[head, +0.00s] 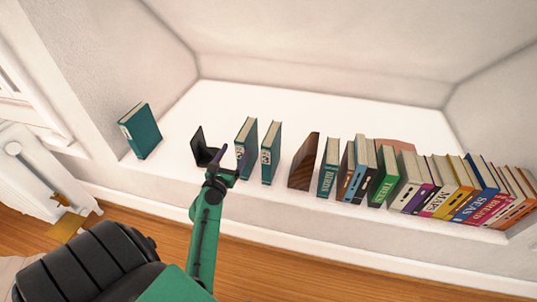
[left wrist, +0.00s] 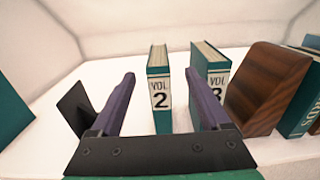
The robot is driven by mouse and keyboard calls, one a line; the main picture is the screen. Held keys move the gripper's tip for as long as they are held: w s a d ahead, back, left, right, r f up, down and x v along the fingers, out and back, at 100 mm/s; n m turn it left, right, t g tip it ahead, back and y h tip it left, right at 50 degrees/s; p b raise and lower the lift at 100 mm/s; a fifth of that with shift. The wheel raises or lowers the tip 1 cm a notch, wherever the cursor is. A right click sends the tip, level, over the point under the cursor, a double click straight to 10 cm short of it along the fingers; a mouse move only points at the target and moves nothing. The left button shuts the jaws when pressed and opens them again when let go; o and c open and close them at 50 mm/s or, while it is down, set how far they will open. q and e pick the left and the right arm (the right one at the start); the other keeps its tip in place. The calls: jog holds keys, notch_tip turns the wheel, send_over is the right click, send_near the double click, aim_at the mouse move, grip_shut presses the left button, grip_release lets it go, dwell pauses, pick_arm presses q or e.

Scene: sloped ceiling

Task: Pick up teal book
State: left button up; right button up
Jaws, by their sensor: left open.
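A teal book (head: 141,131) stands alone at the left of the white ledge; part of a teal book shows at the left edge of the left wrist view (left wrist: 12,112). Two more teal books stand near the middle: VOL 2 (head: 246,143), also in the left wrist view (left wrist: 159,91), and VOL 3 (head: 271,153), also there (left wrist: 207,62). My left gripper (head: 230,158) is open, just in front of VOL 2. In the left wrist view its purple fingers (left wrist: 159,78) appear on either side of VOL 2, and the right finger partly covers VOL 3. Contact is unclear. My right gripper is not seen.
A black bookend (head: 200,148) stands left of my gripper. A brown wooden bookend (head: 303,163) stands right of VOL 3. Beyond it is a long row of books (head: 430,185).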

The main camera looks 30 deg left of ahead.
aim_at(246, 128)
pick_arm(q)
jog(key=b+x, duration=0.1)
jog(key=x, duration=0.6)
jog(key=shift+w+a+f, duration=0.15)
jog(key=shift+w, duration=0.05)
jog(key=b+x, duration=0.2)
jog(key=x, duration=0.2)
jog(key=shift+w+a+f+b, duration=0.2)
jog(key=shift+w+b, duration=0.1)
jog(key=shift+b, duration=0.1)
jog(key=shift+w, duration=0.2)
jog(key=shift+s+r, duration=0.1)
jog(key=shift+r, duration=0.05)
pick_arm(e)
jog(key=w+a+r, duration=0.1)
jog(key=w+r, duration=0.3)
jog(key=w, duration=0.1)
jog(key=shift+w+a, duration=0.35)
pick_arm(q)
grip_shut()
jog(key=shift+r, duration=0.1)
